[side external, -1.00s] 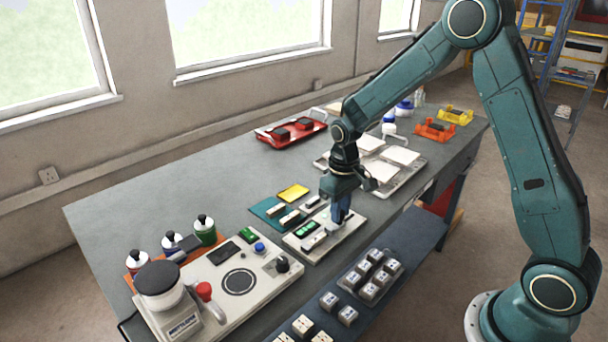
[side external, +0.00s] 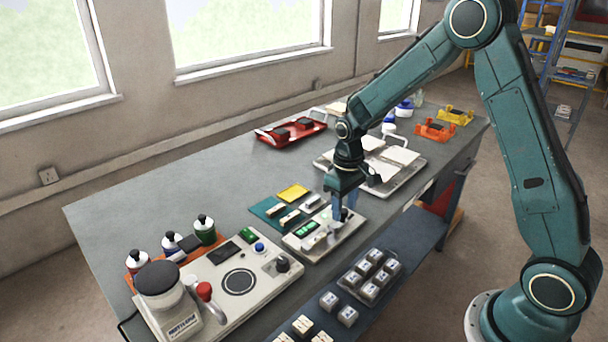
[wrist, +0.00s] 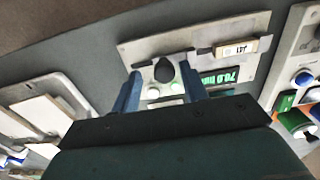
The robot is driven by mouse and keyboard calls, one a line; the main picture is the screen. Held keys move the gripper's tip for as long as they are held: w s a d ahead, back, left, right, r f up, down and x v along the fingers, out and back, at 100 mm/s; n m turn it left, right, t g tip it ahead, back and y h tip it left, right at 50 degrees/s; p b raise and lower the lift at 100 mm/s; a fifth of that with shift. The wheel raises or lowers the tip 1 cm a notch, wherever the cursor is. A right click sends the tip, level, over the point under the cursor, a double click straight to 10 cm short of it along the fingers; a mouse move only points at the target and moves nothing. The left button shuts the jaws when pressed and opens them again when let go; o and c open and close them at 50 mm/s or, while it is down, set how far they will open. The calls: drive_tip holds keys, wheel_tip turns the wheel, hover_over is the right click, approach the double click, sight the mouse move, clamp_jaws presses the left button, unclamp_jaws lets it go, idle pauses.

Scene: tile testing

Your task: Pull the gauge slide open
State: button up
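The gauge (side external: 343,237) is a pale plate on the bench with a green display (side external: 308,229). The wrist view shows the display (wrist: 228,77), seemingly reading 70.0, and the bare plate (wrist: 143,48). A pale tile (wrist: 238,49) sits in a dark-ended holder on it. A dark, rounded knob (wrist: 163,70) stands on the gauge's slide part. My gripper (wrist: 163,80) is open, its blue fingers on either side of the knob with gaps visible. From the side, my gripper (side external: 340,212) is low over the gauge's far-right part. Contact cannot be told.
A teal tray with tiles (side external: 268,212) and a yellow pad (side external: 293,193) lie behind the gauge. A beige tester (side external: 225,300) stands to the left. A metal tray with white tiles (side external: 385,187) is behind to the right. Grey cubes (side external: 370,275) sit on the lower front shelf.

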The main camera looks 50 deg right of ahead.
sight(344, 210)
drive_tip(key=shift+a, duration=0.15)
drive_tip(key=shift+r, duration=2.9)
drive_tip(key=shift+s+r, duration=0.1)
drive_tip(key=shift+r, duration=0.05)
drive_tip(key=shift+s+a+r, duration=0.1)
drive_tip(key=shift+r, duration=0.15)
drive_tip(key=s+a+r+t, duration=0.2)
drive_tip(key=s+a+r, duration=0.1)
drive_tip(key=s+r, duration=0.7)
drive_tip(key=s+a+r+t, duration=0.1)
drive_tip(key=s+r, duration=0.1)
drive_tip(key=s, duration=0.5)
drive_tip(key=s+a+r+t, duration=0.1)
drive_tip(key=s+r+t, duration=0.1)
drive_tip(key=s, duration=0.5)
drive_tip(key=shift+a+r+t, duration=0.3)
drive_tip(key=shift+a+r, duration=0.05)
